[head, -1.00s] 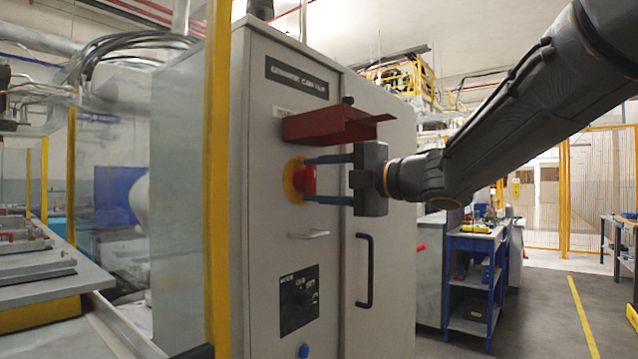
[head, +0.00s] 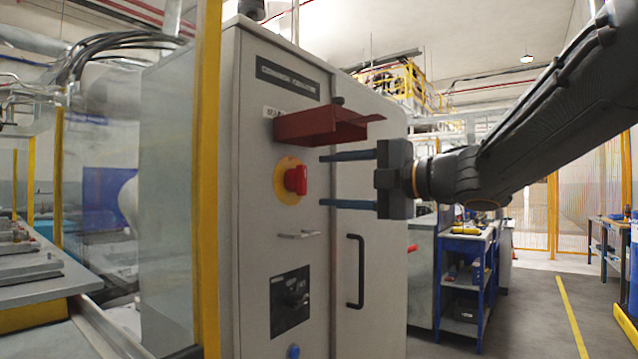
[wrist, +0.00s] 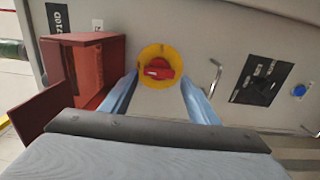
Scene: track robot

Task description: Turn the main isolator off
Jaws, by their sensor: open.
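The main isolator is a red rotary handle (head: 296,180) on a round yellow plate (head: 287,193), on the front of a grey cabinet (head: 250,120). In the wrist view the red handle (wrist: 158,69) lies between and beyond the fingertips, with the yellow plate (wrist: 148,80) around it. My gripper (head: 322,181) is open and empty, its two blue fingers one above the other in the head view. The fingertips are to the right of the handle, apart from it. A dark red hood (head: 318,127) juts out just above the handle.
A small metal handle (head: 298,235) and a black selector panel (head: 290,300) with a blue button (head: 293,351) sit below. A black door handle (head: 355,272) is lower right. A yellow post (head: 208,190) stands left of the cabinet front.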

